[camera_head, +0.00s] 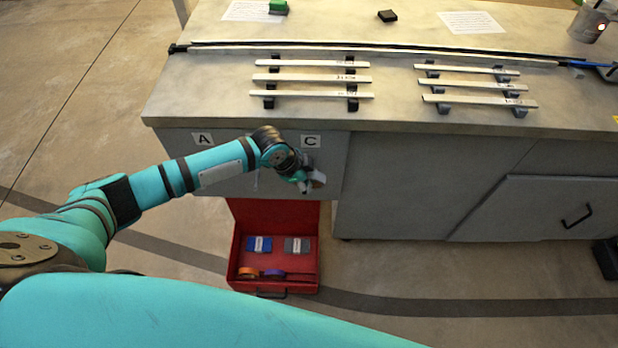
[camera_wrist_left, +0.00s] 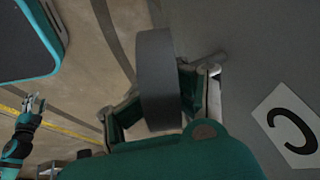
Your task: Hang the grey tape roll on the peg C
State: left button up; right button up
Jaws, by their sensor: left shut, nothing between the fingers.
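The grey tape roll (camera_wrist_left: 158,75) stands edge-on at the fingers of my left gripper (camera_wrist_left: 160,108) in the left wrist view. In the head view a pale grey piece of the roll (camera_head: 319,178) shows beside my left gripper (camera_head: 305,184), just below the C label (camera_head: 311,141). The left gripper is shut at the cabinet front; the picture does not show clearly how the fingers meet the roll. The C label (camera_wrist_left: 290,124) is also close on the right in the wrist view. Peg C cannot be made out clearly. My right gripper (camera_wrist_left: 32,103) is small at the wrist view's left.
An open red toolbox (camera_head: 235,262) on the floor below holds blue and grey packs and orange and purple tape rolls. The A label (camera_head: 202,139) is left of C. The grey workbench top (camera_head: 210,95) carries several pale bars above the gripper.

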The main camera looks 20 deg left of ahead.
pick_arm(q)
jog(key=shift+o, duration=1)
jog(key=shift+s+d+f, duration=0.15)
jog(key=shift+s+d, duration=0.15)
jog(key=shift+a+r, duration=0.1)
jog(key=shift+r, duration=0.15)
jog(key=shift+w+a+r, duration=0.15)
jog(key=shift+r, duration=0.1)
jog(key=v, duration=1.1)
jog(key=shift+s, duration=0.35)
jog(key=shift+a, duration=0.1)
